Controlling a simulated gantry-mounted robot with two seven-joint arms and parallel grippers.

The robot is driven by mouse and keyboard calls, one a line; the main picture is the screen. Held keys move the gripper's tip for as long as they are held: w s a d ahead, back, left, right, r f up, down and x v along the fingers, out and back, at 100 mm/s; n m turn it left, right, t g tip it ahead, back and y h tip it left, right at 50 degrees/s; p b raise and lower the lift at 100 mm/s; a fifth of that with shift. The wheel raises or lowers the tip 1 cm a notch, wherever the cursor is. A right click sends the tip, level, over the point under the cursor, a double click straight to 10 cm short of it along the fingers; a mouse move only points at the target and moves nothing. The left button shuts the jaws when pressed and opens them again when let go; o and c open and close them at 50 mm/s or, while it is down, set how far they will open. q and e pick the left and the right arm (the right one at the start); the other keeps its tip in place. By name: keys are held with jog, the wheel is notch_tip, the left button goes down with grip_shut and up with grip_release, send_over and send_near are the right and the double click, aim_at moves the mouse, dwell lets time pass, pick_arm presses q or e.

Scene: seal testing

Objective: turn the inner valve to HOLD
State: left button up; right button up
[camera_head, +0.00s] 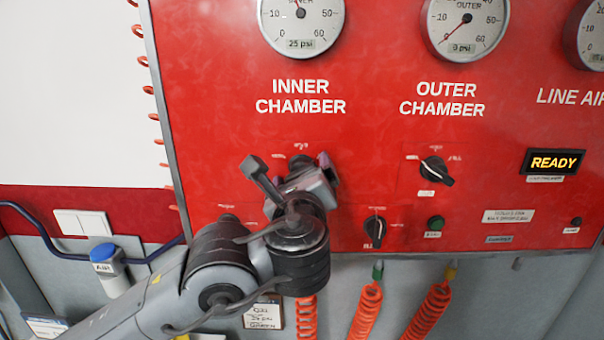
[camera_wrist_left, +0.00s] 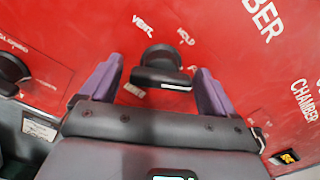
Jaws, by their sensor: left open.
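The inner valve is a black knob with a bar handle (camera_wrist_left: 162,75) on the red panel (camera_head: 375,140), under INNER CHAMBER. In the left wrist view it sits between my left gripper's purple-padded fingers (camera_wrist_left: 160,78), with a gap on each side. A white line marks the right half of its handle. The HOLD label (camera_wrist_left: 186,36) is above right of it, and VENT (camera_wrist_left: 143,24) is above left. In the head view my left gripper (camera_head: 301,172) is open at the panel and hides the knob. My right gripper is not in view.
The inner gauge (camera_head: 301,22) reads 25 psi and the outer gauge (camera_head: 465,25) 0 psi. The outer valve (camera_head: 436,171) and a lower knob (camera_head: 375,230) are to the right. Orange coiled hoses (camera_head: 367,310) hang below. A READY display (camera_head: 554,161) is lit.

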pick_arm(q)
jog(key=c, duration=1)
jog(key=shift+o, duration=0.2)
jog(key=shift+f+n+b, duration=0.15)
jog(key=shift+n+b, duration=0.25)
jog(key=shift+b, duration=0.25)
jog(key=n+b, duration=0.5)
jog(key=b, duration=0.1)
jog(key=shift+d+n, duration=0.1)
jog(key=shift+n, duration=0.2)
jog(key=n+b, duration=0.1)
jog(key=n, duration=0.1)
jog(key=n+b, duration=0.1)
jog(key=b, duration=0.1)
jog(key=shift+r+n, duration=0.2)
jog(key=shift+n, duration=0.2)
jog(key=shift+r+n+b, duration=0.1)
jog(key=shift+n+b, duration=0.5)
jog(key=shift+n, duration=0.2)
jog(key=shift+r, duration=0.1)
jog(key=o, duration=1)
jog(key=shift+c, duration=0.2)
